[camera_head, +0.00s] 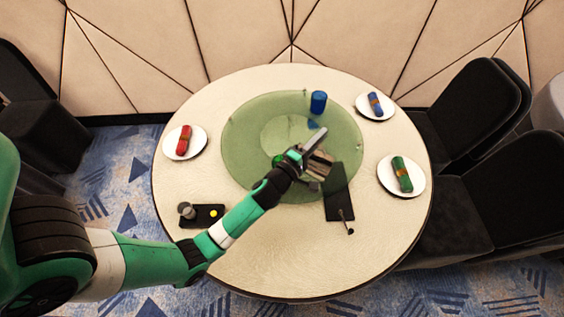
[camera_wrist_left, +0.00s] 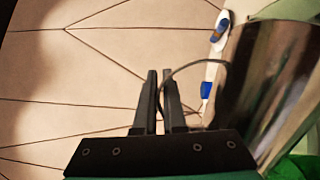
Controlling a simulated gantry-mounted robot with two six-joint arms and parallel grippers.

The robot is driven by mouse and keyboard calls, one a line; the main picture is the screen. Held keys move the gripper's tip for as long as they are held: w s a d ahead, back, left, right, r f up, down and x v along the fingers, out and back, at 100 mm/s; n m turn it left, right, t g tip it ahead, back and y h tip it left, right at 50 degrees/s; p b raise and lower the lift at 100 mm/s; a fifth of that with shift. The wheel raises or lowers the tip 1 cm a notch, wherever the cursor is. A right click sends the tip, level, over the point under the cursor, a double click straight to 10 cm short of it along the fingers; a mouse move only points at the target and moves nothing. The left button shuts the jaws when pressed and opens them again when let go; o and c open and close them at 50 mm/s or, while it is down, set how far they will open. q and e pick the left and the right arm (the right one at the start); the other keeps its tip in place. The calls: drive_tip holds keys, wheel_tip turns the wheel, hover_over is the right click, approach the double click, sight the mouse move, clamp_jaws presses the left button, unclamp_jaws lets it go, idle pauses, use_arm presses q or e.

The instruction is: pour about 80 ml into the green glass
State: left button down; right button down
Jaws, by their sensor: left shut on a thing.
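My left gripper (camera_head: 306,150) is over the green round centre of the table. In the left wrist view its two fingers (camera_wrist_left: 159,76) are close together, with the thin curved handle of a shiny metal jug (camera_wrist_left: 278,75) at them. The jug (camera_head: 320,166) shows in the head view just right of the gripper, partly covered by it. The green glass (camera_head: 278,160) is mostly hidden beside the gripper in the head view. Green also shows at the lower right of the wrist view, below the jug. I cannot see any liquid or its level. My right gripper is not in view.
A blue glass (camera_head: 318,102) stands behind the gripper. White plates carry red (camera_head: 184,140), blue (camera_head: 375,104) and green (camera_head: 402,174) rolls. A black tray (camera_head: 205,216) lies front left, and a dark mat (camera_head: 338,204) lies front right. The table's front middle is clear.

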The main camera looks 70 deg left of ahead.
use_arm(q)
drive_tip(key=shift+s+a+r+n+y, duration=0.3)
drive_tip(key=shift+s+a+r+n, duration=0.15)
drive_tip(key=shift+s+a+n, duration=0.35)
idle(1.0)
drive_tip(key=shift+s+r, duration=0.1)
drive_tip(key=shift+r, duration=0.1)
drive_tip(key=w+d+f+m, duration=0.1)
drive_tip(key=w+d+m, duration=0.1)
drive_tip(key=w, duration=0.1)
drive_tip(key=shift+d+f+m+b, duration=0.3)
drive_tip(key=shift+f+b, duration=0.05)
drive_tip(key=shift+b, duration=0.05)
drive_tip(key=shift+w+f+g, duration=0.1)
drive_tip(key=shift+w+g, duration=0.1)
drive_tip(key=shift+g, duration=0.1)
drive_tip(key=shift+d+f+m, duration=0.1)
drive_tip(key=shift+f+m, duration=0.2)
drive_tip(key=shift+m, duration=0.1)
drive_tip(key=shift+w+d+f+m+g+b, duration=0.2)
drive_tip(key=shift+w+f+m+g+b, duration=0.1)
drive_tip(key=shift+f+m, duration=0.15)
drive_tip(key=shift+w+d+f+m+g+b, duration=0.25)
drive_tip(key=shift+f+m, duration=0.1)
drive_tip(key=shift+m, duration=0.1)
idle(0.5)
